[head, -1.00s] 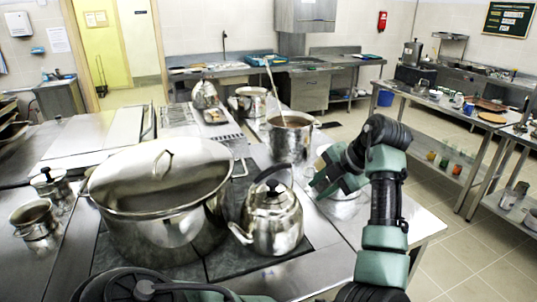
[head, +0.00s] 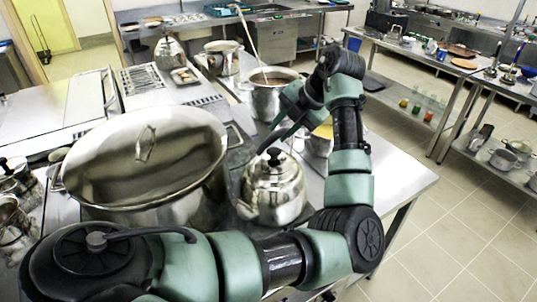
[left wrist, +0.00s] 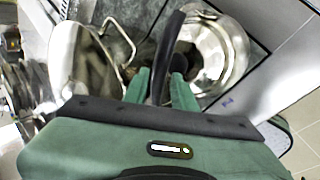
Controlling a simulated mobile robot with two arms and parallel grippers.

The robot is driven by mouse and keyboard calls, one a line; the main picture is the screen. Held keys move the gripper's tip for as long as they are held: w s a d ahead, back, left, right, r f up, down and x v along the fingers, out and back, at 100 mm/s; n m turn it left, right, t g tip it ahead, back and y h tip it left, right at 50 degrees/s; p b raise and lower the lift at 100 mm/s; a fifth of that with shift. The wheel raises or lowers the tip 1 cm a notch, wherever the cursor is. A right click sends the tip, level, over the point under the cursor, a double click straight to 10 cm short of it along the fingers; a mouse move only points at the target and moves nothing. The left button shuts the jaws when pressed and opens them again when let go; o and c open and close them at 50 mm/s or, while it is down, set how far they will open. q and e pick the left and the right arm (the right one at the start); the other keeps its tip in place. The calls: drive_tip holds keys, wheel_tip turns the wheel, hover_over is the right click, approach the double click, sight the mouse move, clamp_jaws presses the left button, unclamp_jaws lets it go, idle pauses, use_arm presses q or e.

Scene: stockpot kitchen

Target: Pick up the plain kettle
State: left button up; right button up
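The nearer silver kettle (head: 272,194), with a dark handle and lid knob, stands on the dark stove top right of the big stockpot. In the left wrist view, the kettle's round body (left wrist: 226,50) lies under the fingers. Its dark handle passes between the two green fingertips of my left gripper (left wrist: 161,78), which look apart, with no clear grip on it. A second kettle (head: 170,50) stands farther back. My right gripper is out of view.
The large lidded stockpot (head: 190,205) stands close left of the kettle. An open pot with a ladle (head: 268,100) is behind the kettle, and another pot (head: 321,143) is close at its right. The counter's right corner (head: 405,180) is clear.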

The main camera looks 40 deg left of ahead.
sight(273, 137)
use_arm(q)
drive_tip(key=x, duration=0.1)
drive_tip(key=p+x, duration=0.1)
drive_tip(key=x, duration=0.1)
drive_tip(key=p+x, duration=0.1)
drive_tip(key=shift+s+a+f, duration=0.25)
drive_tip(key=shift+s+f, duration=0.05)
drive_tip(key=shift+s, duration=0.05)
drive_tip(key=shift+a+f, duration=0.2)
drive_tip(key=shift+d+f, duration=0.1)
clamp_jaws()
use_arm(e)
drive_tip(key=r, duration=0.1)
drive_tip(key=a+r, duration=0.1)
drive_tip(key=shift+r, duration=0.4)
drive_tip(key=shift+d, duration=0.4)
use_arm(q)
drive_tip(key=shift+w+r, duration=0.1)
drive_tip(key=shift+r, duration=0.1)
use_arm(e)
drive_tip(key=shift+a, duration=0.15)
